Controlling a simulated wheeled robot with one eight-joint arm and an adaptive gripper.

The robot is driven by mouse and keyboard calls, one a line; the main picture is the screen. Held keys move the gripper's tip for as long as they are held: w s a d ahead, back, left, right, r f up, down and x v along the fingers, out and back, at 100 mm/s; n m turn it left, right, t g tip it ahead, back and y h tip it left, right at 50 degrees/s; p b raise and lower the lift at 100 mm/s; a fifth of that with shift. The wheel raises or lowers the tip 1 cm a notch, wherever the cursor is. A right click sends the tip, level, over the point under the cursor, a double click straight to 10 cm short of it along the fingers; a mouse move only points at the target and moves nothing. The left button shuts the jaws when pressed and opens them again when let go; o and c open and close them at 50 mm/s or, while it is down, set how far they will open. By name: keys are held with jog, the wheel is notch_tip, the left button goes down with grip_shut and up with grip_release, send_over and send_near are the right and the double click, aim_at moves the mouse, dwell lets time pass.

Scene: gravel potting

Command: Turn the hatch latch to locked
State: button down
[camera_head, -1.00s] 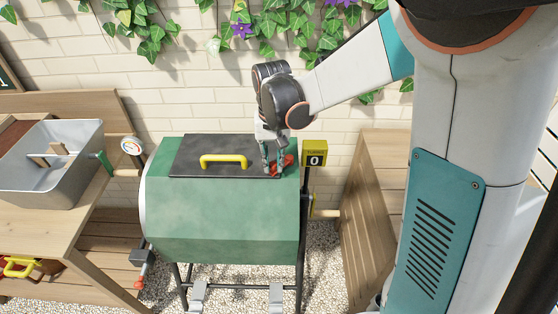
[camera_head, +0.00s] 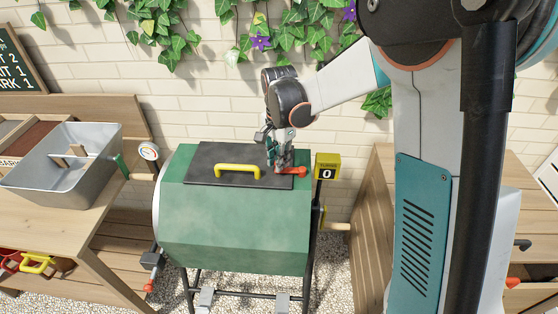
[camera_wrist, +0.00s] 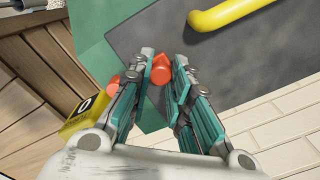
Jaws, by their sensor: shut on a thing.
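The red hatch latch (camera_head: 294,171) sits at the right end of the dark hatch (camera_head: 208,160) on top of the green drum (camera_head: 235,225). In the head view it lies roughly crosswise, its free end pointing right toward the counter. My gripper (camera_head: 278,166) reaches down onto the latch from above. In the wrist view, the fingertips of my gripper (camera_wrist: 161,75) are shut on a red end of the latch (camera_wrist: 161,67), and a second red part (camera_wrist: 114,82) shows left of the fingers. The fingers hide the middle of the latch.
A yellow handle (camera_head: 238,170) stands up from the hatch beside my gripper. A yellow and black turns counter (camera_head: 327,167) reading 0 stands close on the right. A grey metal bin (camera_head: 65,185) sits on the left bench, and a wooden bench (camera_head: 370,210) stands at right.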

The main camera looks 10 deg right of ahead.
jog(key=shift+w+m, duration=0.25)
jog(key=shift+m, duration=0.15)
jog(key=c, duration=1.4)
grip_release()
jog(key=shift+c, duration=0.2)
jog(key=shift+r, duration=0.1)
notch_tip(320, 180, up, 12)
jog(key=shift+d, duration=0.1)
jog(key=shift+s, duration=0.1)
